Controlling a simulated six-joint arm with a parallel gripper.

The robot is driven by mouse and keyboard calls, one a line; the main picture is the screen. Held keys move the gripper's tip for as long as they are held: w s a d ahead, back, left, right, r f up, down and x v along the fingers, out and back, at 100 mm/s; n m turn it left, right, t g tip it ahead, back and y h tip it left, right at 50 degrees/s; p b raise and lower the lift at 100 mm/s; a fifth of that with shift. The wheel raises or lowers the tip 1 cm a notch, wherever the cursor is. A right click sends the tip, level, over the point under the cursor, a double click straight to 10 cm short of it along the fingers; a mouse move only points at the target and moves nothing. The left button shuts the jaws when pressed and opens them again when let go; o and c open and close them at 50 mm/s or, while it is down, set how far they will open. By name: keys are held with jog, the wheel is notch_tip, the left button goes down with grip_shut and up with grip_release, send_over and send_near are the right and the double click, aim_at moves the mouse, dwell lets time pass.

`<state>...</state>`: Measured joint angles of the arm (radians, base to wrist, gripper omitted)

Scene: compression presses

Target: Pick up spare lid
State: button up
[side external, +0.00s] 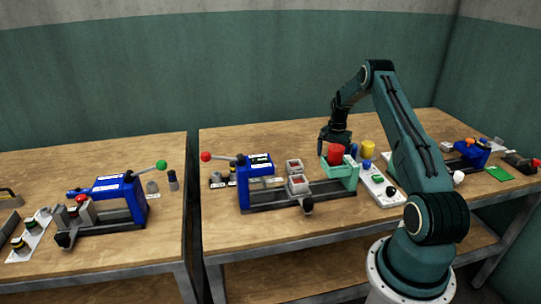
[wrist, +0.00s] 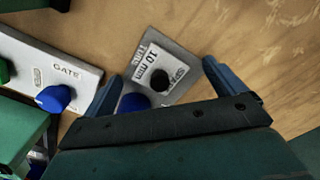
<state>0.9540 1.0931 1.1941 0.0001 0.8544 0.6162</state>
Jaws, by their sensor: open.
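In the wrist view a grey plate (wrist: 187,58) with a white label, on which "10 mm" is readable, lies on the wooden table. A small black knob (wrist: 160,79) stands on it; this looks like the spare lid, but I cannot tell for sure. A blue rounded piece (wrist: 133,102) shows beside the knob, partly hidden by my gripper. My gripper (wrist: 163,70) is open and empty, its two blue fingers on either side of the plate in the picture. In the side view my gripper (side external: 334,144) points down behind the red cylinder (side external: 335,155), which hides the spot below.
A white panel (wrist: 75,72) marked GATE, with a blue knob (wrist: 52,98), lies left in the wrist view. A blue press (side external: 255,170) stands left. Bare wood lies right of the plate in the wrist view.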

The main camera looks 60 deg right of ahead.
jog(key=c, duration=1.1)
notch_tip(320, 180, up, 20)
dwell(0.8)
jog(key=shift+w+a+f, duration=0.4)
jog(key=shift+a+f, duration=0.7)
jog(key=shift+a, duration=3.25)
jog(key=shift+w+a+f, duration=0.4)
jog(key=shift+a+f, duration=0.65)
jog(key=shift+a, duration=3.25)
jog(key=shift+w+a+f, duration=0.4)
jog(key=shift+a+f, duration=0.7)
jog(key=shift+a, duration=3.25)
